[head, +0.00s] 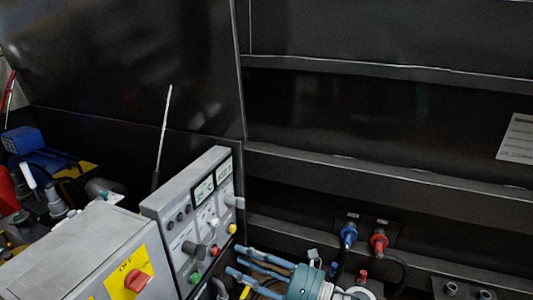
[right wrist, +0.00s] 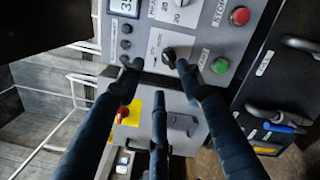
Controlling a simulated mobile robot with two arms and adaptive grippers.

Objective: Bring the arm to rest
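My right gripper (head: 240,261) comes in at the bottom of the head view, with blue fingers and a teal body. Its fingers are spread and point left toward the grey control panel (head: 223,215). In the right wrist view my right gripper (right wrist: 160,72) shows several dark blue fingers apart, with nothing held between them. The panel's black knob (right wrist: 170,56) shows between the fingertips. I cannot tell whether a finger touches the panel. My left gripper is not in view.
A grey box with a red switch (head: 138,281) on a yellow plate stands at lower left. Blue (head: 349,232) and red (head: 379,241) connectors sit on the dark wall at right. A thin rod (head: 164,130) stands behind the panel. Clutter fills the far left.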

